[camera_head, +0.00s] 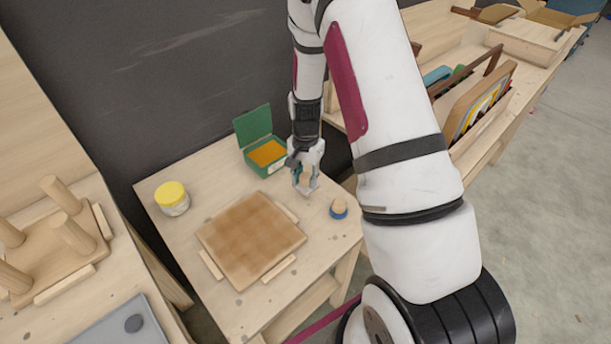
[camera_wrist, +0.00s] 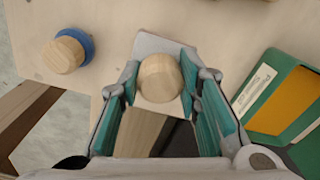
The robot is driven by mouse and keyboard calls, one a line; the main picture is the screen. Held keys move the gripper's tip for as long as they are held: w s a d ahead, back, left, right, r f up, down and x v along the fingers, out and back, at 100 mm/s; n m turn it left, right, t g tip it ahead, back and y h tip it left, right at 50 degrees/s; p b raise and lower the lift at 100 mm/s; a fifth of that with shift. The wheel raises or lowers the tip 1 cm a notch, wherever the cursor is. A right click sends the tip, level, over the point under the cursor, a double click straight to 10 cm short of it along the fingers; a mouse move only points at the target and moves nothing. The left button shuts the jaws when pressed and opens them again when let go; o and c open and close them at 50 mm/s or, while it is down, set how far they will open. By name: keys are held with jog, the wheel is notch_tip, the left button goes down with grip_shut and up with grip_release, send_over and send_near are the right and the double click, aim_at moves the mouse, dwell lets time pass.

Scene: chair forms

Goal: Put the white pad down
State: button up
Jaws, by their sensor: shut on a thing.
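The white pad (camera_wrist: 150,44) is a pale flat plate with a round wooden knob (camera_wrist: 157,80), seen in the wrist view. My gripper (camera_wrist: 159,80) is shut on the knob, with one teal-lined finger on each side. In the head view my gripper (camera_head: 306,184) points down over the back right part of the small wooden table (camera_head: 185,240); the pad is hard to make out there. I cannot tell whether the pad touches the tabletop.
A blue pad with a wooden knob (camera_head: 338,209) stands near the table's right edge. A brown wooden board (camera_head: 250,238) fills the middle. A yellow-lidded jar (camera_head: 172,198) stands at left.

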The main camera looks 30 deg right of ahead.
aim_at(305, 176)
jog(key=w+d, duration=0.2)
jog(key=w, duration=0.1)
jog(key=shift+w+f, duration=0.15)
jog(key=shift+f, duration=0.05)
jog(key=shift+w+f+p, duration=0.15)
jog(key=shift+f+p, duration=0.15)
jog(key=shift+f, duration=1.45)
jog(key=shift+f, duration=0.1)
jog(key=o, duration=1.2)
